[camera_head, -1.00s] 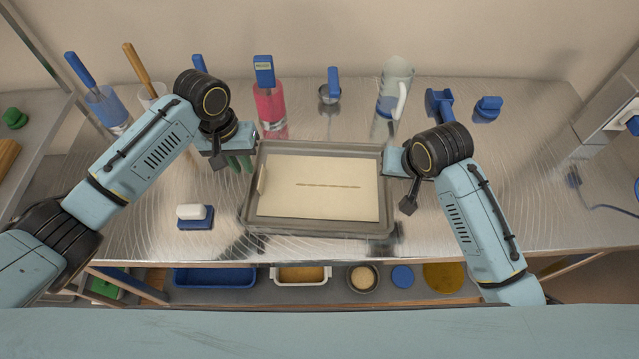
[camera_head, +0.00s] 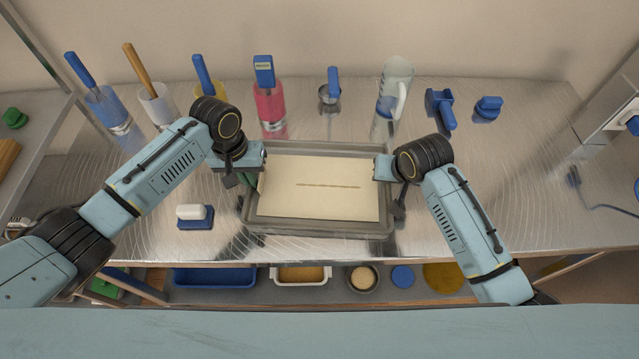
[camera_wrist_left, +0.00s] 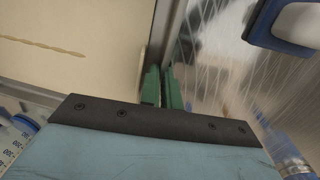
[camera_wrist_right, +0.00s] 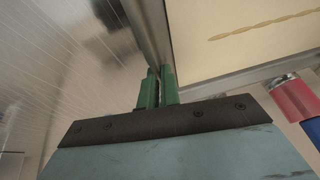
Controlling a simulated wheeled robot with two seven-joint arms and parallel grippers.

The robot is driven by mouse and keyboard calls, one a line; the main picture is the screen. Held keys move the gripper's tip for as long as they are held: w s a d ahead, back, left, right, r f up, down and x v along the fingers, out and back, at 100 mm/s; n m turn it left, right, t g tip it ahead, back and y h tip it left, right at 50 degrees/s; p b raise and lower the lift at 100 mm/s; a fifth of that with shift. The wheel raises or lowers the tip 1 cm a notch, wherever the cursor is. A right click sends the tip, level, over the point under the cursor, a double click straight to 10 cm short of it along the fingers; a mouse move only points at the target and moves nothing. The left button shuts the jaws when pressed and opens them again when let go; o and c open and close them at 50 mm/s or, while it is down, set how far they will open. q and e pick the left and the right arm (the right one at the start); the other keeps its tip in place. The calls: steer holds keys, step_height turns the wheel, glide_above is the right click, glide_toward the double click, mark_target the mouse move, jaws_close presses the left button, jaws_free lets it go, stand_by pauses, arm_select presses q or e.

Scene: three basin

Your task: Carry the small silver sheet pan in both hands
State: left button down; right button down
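The small silver sheet pan (camera_head: 318,231) lies flat on the steel table, lined with a pale sheet (camera_head: 310,205) that bears a thin brown streak. My left gripper (camera_head: 250,180) is at the pan's left rim. In the left wrist view its green fingers (camera_wrist_left: 161,88) stand close together, one on each side of the pan's rim (camera_wrist_left: 168,50). My right gripper (camera_head: 394,186) is at the right rim. In the right wrist view its green fingers (camera_wrist_right: 157,88) also stand close together on the rim (camera_wrist_right: 154,40). Both appear shut on it.
A white and blue brush (camera_head: 195,216) lies left of the pan. Several jars with tools, a red one (camera_head: 270,105) and a clear pitcher (camera_head: 392,95) stand along the back. Blue items (camera_head: 440,105) lie back right. A shelf below the front edge holds a blue tray (camera_head: 215,277) and bowls.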

arm_select(q)
steer(key=shift+r, duration=0.15)
arm_select(e)
steer(key=shift+r, duration=0.1)
